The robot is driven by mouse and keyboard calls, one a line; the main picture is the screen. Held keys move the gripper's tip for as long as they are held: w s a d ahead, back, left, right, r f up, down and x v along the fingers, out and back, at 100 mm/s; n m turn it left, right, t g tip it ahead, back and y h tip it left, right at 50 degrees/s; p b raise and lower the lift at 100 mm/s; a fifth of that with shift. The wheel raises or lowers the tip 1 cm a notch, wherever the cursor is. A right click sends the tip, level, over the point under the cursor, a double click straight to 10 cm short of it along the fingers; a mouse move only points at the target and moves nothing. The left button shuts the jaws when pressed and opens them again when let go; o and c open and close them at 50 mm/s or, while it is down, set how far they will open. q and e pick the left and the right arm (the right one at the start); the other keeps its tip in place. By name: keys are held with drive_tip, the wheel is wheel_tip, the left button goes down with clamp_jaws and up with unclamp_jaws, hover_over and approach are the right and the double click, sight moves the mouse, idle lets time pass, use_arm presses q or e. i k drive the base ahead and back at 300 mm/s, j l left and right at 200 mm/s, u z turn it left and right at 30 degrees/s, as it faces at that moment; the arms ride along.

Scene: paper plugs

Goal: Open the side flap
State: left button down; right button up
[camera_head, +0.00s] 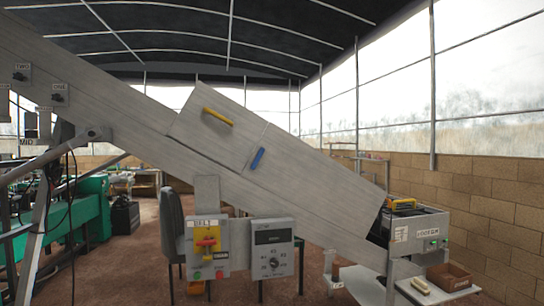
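The side flap (205,140) is a grey panel on the side of a sloping metal chute (120,125) that runs down from upper left to lower right. It carries a yellow bar handle (217,117) near its upper part. It appears to lie flat against the chute side. A blue handle or latch (257,158) sits by the seam at its lower right, where a second grey panel (320,175) begins. Neither of my grippers shows in the head view.
Below the chute hang a yellow-and-red BELT switch box (208,248) and a grey dial box (272,250). A machine with a yellow handle (415,228) stands at the chute's lower end. A brown tray (449,277) and a cream-coloured piece (420,286) rest near it. A chair (172,225) stands behind.

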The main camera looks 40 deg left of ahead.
sight(213, 125)
drive_tip(key=u, duration=1.6)
